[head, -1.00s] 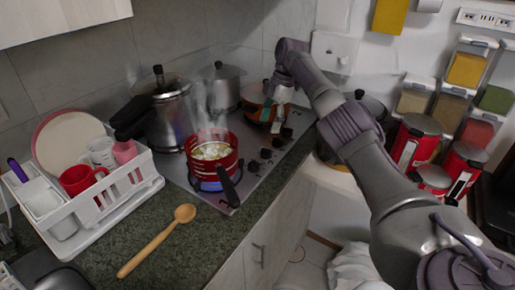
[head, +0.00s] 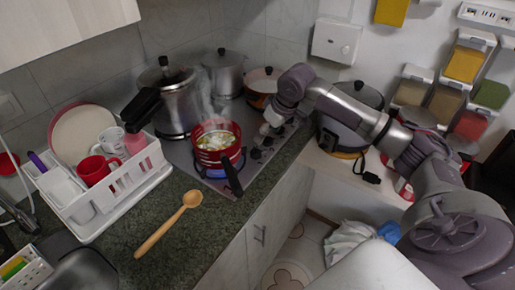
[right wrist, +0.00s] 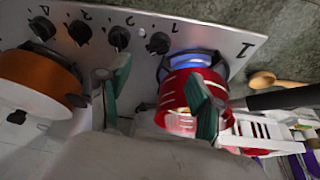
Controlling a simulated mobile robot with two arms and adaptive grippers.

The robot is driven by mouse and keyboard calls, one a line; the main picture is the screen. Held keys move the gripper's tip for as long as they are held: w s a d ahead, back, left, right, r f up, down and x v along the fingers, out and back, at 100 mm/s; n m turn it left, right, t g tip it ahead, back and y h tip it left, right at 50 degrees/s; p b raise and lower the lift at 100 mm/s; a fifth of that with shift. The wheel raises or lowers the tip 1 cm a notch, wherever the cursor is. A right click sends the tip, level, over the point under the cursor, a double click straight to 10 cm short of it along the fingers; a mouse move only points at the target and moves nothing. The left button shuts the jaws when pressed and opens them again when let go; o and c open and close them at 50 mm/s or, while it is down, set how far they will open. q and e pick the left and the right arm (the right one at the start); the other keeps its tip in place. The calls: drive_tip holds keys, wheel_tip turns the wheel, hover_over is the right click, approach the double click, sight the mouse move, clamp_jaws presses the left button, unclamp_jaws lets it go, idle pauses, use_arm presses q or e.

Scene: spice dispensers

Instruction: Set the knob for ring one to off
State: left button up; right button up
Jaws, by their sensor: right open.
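Several black knobs sit in a row on the steel stove panel; the one beside the printed 1 and 2 (right wrist: 159,42) is nearest the lit burner. In the head view, dark knobs (head: 257,153) line the stove's right edge. A blue flame (right wrist: 200,62) burns under a red pot (right wrist: 180,98), which also shows steaming in the head view (head: 216,145). My right gripper (right wrist: 158,92) is open and empty. Its green-padded fingers point at the panel, below the knob row in the wrist view, apart from the knob nearest the flame. My left gripper is out of view.
The red pot's black handle (head: 232,178) juts over the front edge. An orange pot (right wrist: 38,82) stands by the left finger in the wrist view.

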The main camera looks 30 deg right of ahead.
sight(257, 150)
drive_tip(key=p+x, duration=0.1)
drive_tip(key=x, duration=1)
drive_tip(key=shift+d, duration=0.1)
drive_tip(key=c, duration=1.1)
drive_tip(key=shift+c, duration=0.2)
